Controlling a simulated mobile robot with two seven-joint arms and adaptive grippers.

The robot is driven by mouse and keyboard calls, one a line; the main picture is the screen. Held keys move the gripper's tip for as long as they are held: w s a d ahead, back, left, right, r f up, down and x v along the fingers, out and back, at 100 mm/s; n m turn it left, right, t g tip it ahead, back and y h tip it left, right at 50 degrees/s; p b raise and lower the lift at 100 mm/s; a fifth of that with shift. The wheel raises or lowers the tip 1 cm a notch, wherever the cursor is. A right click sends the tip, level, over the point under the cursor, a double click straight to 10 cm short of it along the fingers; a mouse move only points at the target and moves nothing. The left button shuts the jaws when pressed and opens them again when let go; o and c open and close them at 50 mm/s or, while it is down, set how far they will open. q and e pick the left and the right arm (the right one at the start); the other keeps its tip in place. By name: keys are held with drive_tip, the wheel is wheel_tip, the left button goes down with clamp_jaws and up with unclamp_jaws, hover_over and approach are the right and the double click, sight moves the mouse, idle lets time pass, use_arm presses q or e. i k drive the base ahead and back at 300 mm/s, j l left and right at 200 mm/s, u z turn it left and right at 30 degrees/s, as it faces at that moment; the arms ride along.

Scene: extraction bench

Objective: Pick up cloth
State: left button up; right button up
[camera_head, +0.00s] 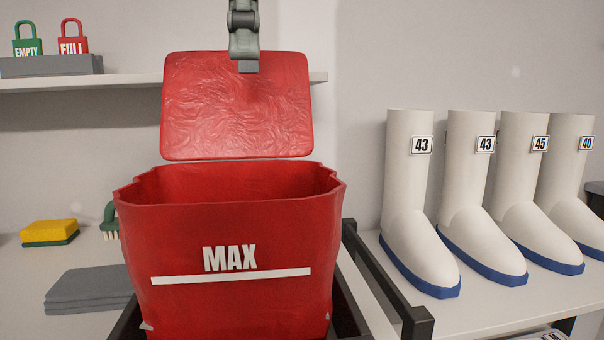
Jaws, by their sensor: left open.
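A stack of flat grey folded pieces (88,291), which look like cloths, lies on the surface at the lower left, partly hidden by the red bin. My left gripper (248,66) hangs down from the top edge, seen narrow side on, in front of the bin's raised lid. It is open, and no object shows in it. It is above and to the right of the grey stack, well apart from it. My right gripper is not in view.
A red bin (230,225) marked MAX stands in a dark frame (385,283), its wrinkled red lid (235,115) raised. A yellow-green sponge (50,232) and a green brush (110,220) lie at left. Several white boots (410,200) stand at right. Padlock-shaped tags (73,38) stand on the shelf.

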sight(101, 288)
drive_tip(key=k, duration=1.45)
